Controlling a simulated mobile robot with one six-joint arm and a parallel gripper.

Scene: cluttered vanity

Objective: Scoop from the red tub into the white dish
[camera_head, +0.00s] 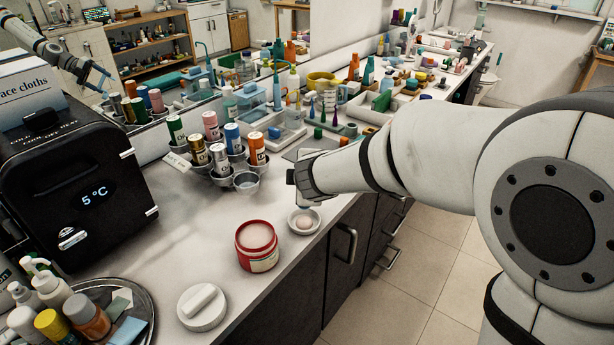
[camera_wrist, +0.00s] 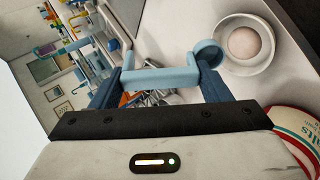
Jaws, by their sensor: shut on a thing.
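The red tub (camera_head: 257,246) stands open near the counter's front edge, filled with pale pink stuff. Part of it shows at the right of the wrist view (camera_wrist: 296,135). The small white dish (camera_head: 304,232) stands just behind and right of the tub and holds a rounded pale pink mound (camera_wrist: 243,43). My gripper (camera_head: 300,181) is above and behind the dish. In the wrist view, its blue fingers (camera_wrist: 162,78) are shut on a light-blue scoop (camera_wrist: 158,77). The scoop's round cup (camera_wrist: 207,53) appears beside the dish's rim; its contents are not clear.
A white lid (camera_head: 202,307) lies in front of the tub. A black mini fridge (camera_head: 75,170) stands at left, a round tray of bottles (camera_head: 140,310) at front left. A rack of labelled tubes (camera_head: 220,165) and crowded bottles stand behind. The counter left of the tub is clear.

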